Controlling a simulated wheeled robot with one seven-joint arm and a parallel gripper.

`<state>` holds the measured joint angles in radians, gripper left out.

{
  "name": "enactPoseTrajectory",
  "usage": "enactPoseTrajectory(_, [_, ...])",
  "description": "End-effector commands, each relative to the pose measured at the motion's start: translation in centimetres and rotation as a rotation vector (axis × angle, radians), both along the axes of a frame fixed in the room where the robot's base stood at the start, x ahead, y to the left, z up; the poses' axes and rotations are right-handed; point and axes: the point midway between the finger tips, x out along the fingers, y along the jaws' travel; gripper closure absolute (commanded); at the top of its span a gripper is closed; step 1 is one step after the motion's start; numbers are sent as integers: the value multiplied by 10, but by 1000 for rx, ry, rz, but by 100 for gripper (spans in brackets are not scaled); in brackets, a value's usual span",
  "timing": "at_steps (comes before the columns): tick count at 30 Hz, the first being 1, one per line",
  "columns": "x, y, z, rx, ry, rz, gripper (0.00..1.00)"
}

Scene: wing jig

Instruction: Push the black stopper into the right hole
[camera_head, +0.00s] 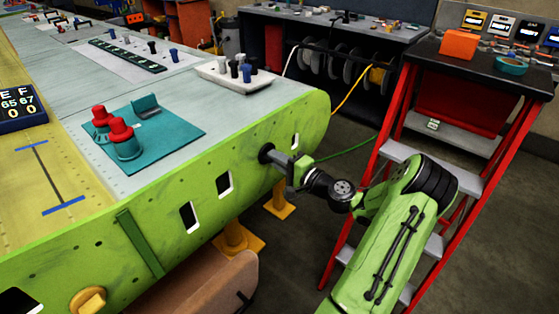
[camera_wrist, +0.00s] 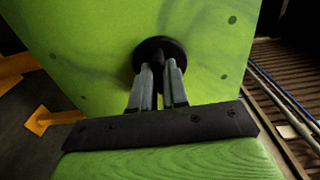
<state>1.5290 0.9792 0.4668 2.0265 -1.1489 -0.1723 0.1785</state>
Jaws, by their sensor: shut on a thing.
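The black stopper (camera_wrist: 150,48) is a round dark disc against the green side face of the wing (camera_wrist: 203,65). It also shows in the head view (camera_head: 265,152), at the right part of the wing's green side. My gripper (camera_wrist: 158,75) is shut on the stopper's middle part, fingers pointing at the panel. In the head view my gripper (camera_head: 277,158) reaches the panel from the right. The stopper's disc covers the panel behind it, so I cannot tell how deep it sits or see the hole.
Rectangular cutouts (camera_head: 224,184) lie left of the stopper in the green side. A red stepladder (camera_head: 375,180) stands right of the wing, close behind my arm. A white tray (camera_head: 240,77) with pegs and a teal mat (camera_head: 175,140) with red-topped items lie on the wing.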

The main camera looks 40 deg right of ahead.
Motion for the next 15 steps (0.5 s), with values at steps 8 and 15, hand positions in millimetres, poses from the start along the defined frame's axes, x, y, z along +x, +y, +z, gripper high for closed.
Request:
enactPoseTrajectory(8, [2, 1, 2, -2, -6, 2, 77])
enactPoseTrajectory(15, [1, 1, 2, -1, -4, 1, 56])
